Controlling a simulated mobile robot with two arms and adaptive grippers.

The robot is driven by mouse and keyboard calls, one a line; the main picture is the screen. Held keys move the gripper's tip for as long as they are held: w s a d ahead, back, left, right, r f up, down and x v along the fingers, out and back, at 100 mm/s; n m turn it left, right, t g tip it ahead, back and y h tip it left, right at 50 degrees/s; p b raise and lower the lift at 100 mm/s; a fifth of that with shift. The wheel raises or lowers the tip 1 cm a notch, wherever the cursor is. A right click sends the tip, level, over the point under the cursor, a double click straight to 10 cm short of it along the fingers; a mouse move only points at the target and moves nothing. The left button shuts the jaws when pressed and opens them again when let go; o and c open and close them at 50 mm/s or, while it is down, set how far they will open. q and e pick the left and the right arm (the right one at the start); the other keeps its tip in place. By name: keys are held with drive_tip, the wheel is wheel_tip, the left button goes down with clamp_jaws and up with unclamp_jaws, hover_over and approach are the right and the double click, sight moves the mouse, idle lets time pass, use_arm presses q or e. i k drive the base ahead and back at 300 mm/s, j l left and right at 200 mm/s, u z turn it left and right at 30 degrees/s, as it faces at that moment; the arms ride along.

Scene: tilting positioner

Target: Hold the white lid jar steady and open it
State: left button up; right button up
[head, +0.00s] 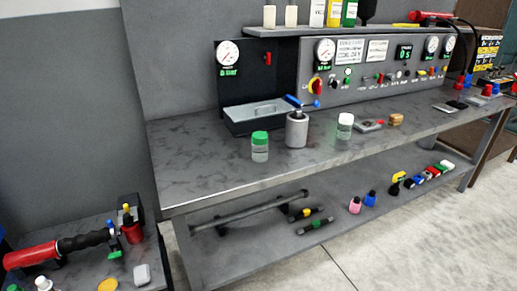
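The white lid jar (345,127) stands upright on the grey workbench (205,175), right of the middle of the head view. Its body is clear and its white lid is on top. A similar jar with a green lid (260,147) stands further left, nearer the bench's front edge. Neither of my grippers shows in the head view, and nothing touches the white lid jar.
A grey metal cylinder with a blue lever (297,130) stands between the jars. A grey tray (262,118) lies behind it. Small items, including a tan block (396,119), lie right of the white lid jar. The bench's left end is clear.

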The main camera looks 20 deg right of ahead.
sight(344, 131)
drive_tip(key=z, duration=1.4)
